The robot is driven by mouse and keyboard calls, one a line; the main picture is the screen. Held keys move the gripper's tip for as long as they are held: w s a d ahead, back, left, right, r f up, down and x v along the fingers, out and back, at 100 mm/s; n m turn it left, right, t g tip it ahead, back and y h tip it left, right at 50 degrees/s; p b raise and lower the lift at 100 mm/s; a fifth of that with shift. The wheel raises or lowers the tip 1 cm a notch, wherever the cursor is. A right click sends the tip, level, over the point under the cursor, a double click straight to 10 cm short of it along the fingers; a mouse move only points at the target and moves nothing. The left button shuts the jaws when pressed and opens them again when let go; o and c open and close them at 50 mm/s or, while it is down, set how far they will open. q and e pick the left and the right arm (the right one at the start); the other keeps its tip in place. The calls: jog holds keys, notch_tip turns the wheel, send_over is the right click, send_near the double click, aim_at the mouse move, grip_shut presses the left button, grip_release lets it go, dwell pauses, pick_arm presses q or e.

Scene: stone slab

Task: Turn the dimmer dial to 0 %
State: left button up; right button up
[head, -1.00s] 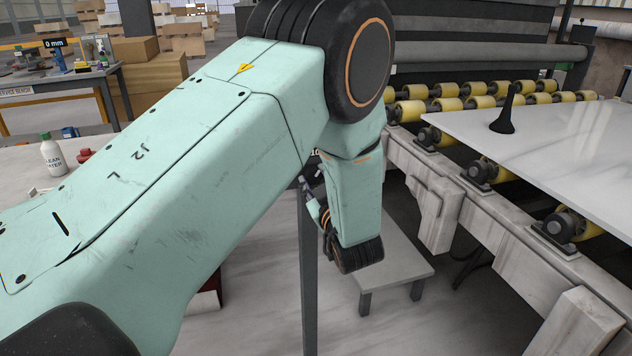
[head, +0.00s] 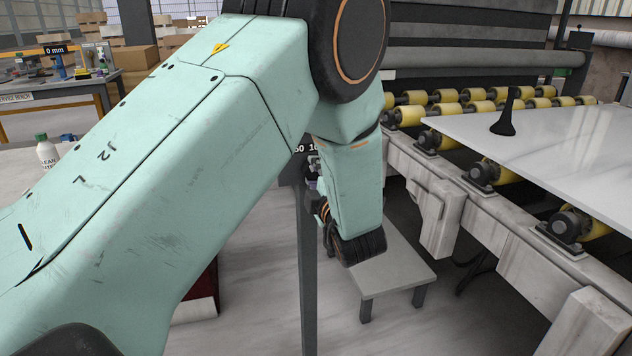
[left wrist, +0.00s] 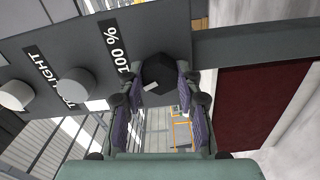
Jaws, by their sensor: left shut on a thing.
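The dimmer dial (left wrist: 158,70) is a dark knob with a pale pointer mark, on a grey panel (left wrist: 150,30) in the left wrist view. A label beside it reads "100 %". My left gripper (left wrist: 162,84) has its purple-padded fingers on either side of the dial and is shut on it. In the head view the left gripper (head: 314,182) is small and mostly hidden behind my arm, at the panel on a dark post (head: 307,260). The dial itself is hidden there. My right gripper is not in view.
Two pale knobs (left wrist: 76,86) sit on the same panel, one near a label ending "LIGHT". A roller conveyor (head: 440,150) with a white slab (head: 570,140) stands at the right. A low grey step (head: 395,280) is beside the post. A bench (head: 60,85) is at the far left.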

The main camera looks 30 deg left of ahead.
pick_arm(q)
jog(key=n+b, duration=0.1)
jog(key=n, duration=0.1)
jog(key=n+b, duration=0.2)
jog(key=shift+s+a+f+n, duration=0.1)
jog(key=shift+f+n, duration=0.05)
jog(key=shift+n, duration=0.15)
jog(key=shift+s+f+n+b, duration=0.1)
jog(key=shift+n+b, duration=1.4)
jog(key=shift+n, duration=0.1)
jog(key=o, duration=0.8)
jog(key=shift+o, duration=1.4)
jog(key=shift+s, duration=0.1)
jog(key=shift+o, duration=0.3)
jog(key=shift+w, duration=0.2)
jog(key=shift+s+r, duration=0.1)
jog(key=shift+r, duration=0.15)
